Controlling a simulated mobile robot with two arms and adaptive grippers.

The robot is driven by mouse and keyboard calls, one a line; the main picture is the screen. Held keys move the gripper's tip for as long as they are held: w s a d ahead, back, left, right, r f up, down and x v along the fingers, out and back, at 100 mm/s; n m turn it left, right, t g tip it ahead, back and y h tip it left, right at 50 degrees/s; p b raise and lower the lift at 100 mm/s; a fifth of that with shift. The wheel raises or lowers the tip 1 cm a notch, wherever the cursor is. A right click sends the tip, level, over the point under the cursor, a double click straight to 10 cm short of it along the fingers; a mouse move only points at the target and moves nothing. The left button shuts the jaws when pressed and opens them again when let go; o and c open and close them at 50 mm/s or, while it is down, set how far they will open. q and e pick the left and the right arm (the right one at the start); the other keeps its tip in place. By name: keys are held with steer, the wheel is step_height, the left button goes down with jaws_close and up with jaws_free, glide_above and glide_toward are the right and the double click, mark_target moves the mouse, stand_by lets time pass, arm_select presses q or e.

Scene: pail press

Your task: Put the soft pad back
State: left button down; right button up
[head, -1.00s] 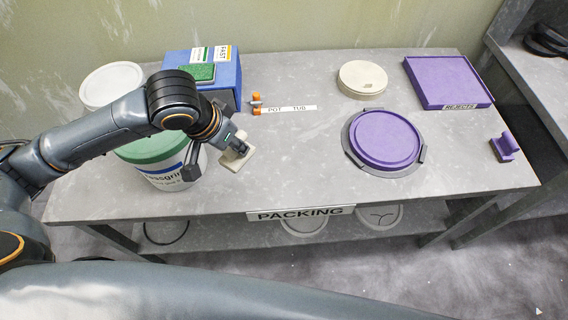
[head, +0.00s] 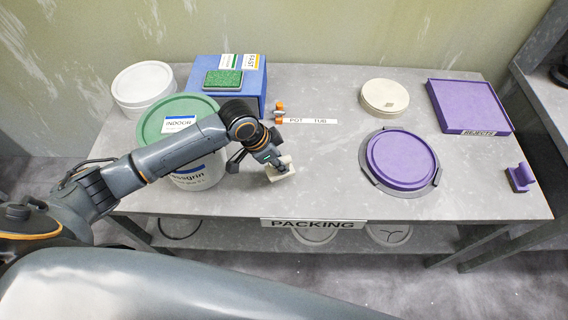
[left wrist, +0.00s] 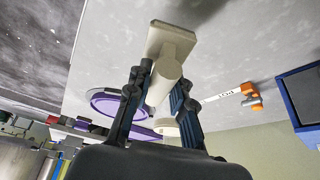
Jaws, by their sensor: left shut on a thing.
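My left gripper (head: 274,162) is shut on a cream pad tool (head: 281,173), likely the soft pad. In the left wrist view the tool (left wrist: 172,48) has a round handle between the fingers (left wrist: 158,88) and a flat block at its far end. The gripper holds it above the grey table, just right of the white pail (head: 203,172) with the green lid (head: 160,122). I cannot tell the gap to the table. A purple bracket (head: 520,178) stands empty at the table's right edge. My right gripper is not in view.
A blue box (head: 248,94) with a green patch stands behind the pail, beside a white tub (head: 143,86). Orange-ended hardware (head: 279,112) lies nearby. A purple disc (head: 402,158) in a grey ring, a cream tin (head: 384,96) and a purple rejects tray (head: 468,106) stand right.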

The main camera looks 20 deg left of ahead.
mark_target(284, 161)
arm_select(q)
steer(key=w+f, duration=0.2)
steer(key=shift+w+d+f, duration=0.2)
steer(key=shift+d+f, duration=0.1)
steer(key=shift+f, duration=0.1)
step_height(284, 161, down, 2)
steer(key=shift+f+p, duration=0.1)
steer(key=shift+p, duration=0.7)
steer(key=shift+s+f, duration=0.1)
steer(key=shift+f, duration=0.3)
steer(key=shift+f, duration=0.1)
steer(key=c, duration=1.2)
jaws_free()
steer(key=shift+r, duration=0.2)
steer(key=b+v, duration=0.1)
steer(key=v, duration=1.1)
steer(key=shift+f, duration=0.1)
